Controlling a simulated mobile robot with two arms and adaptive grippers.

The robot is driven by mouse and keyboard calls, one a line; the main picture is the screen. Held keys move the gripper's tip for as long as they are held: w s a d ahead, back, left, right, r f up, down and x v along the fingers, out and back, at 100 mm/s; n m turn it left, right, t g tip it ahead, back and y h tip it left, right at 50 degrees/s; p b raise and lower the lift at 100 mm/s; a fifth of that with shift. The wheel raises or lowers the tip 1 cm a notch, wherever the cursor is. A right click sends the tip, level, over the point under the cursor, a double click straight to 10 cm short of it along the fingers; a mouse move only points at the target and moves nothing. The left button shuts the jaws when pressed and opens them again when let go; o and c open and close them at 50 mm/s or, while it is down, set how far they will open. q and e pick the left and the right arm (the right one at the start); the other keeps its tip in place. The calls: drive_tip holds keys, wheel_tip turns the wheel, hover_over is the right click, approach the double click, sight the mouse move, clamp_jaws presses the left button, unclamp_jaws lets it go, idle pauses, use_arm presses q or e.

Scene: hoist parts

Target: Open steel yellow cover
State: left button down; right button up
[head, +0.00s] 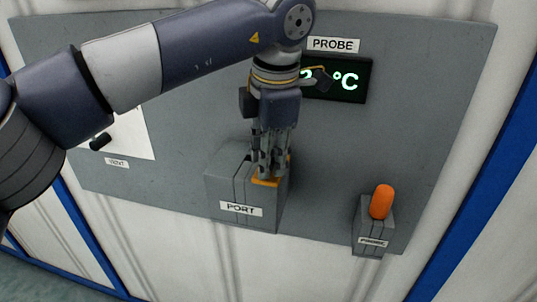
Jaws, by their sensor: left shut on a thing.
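The yellow cover (265,182) shows as a small orange-yellow piece on top of the grey box labelled PORT (228,190). My left gripper (268,170) comes down from above with its fingers at the cover, shut on it. The fingers hide most of the cover, and I cannot tell how far it is lifted or turned. My right gripper is not in view.
A grey holder labelled PROBE (372,235) with an orange handle (382,202) is at the lower right. A display (345,82) reading °C, partly hidden by my arm, sits above. A white panel with a black handle (100,142) is at left. The panel between the box and the holder is clear.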

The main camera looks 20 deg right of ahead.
use_arm(q)
drive_tip(key=c, duration=1.3)
unclamp_jaws()
drive_tip(key=shift+d, duration=0.1)
drive_tip(key=shift+r, duration=0.1)
wheel_tip(320, 180, up, 12)
drive_tip(key=s, duration=0.2)
drive_tip(key=shift+s+f, duration=0.2)
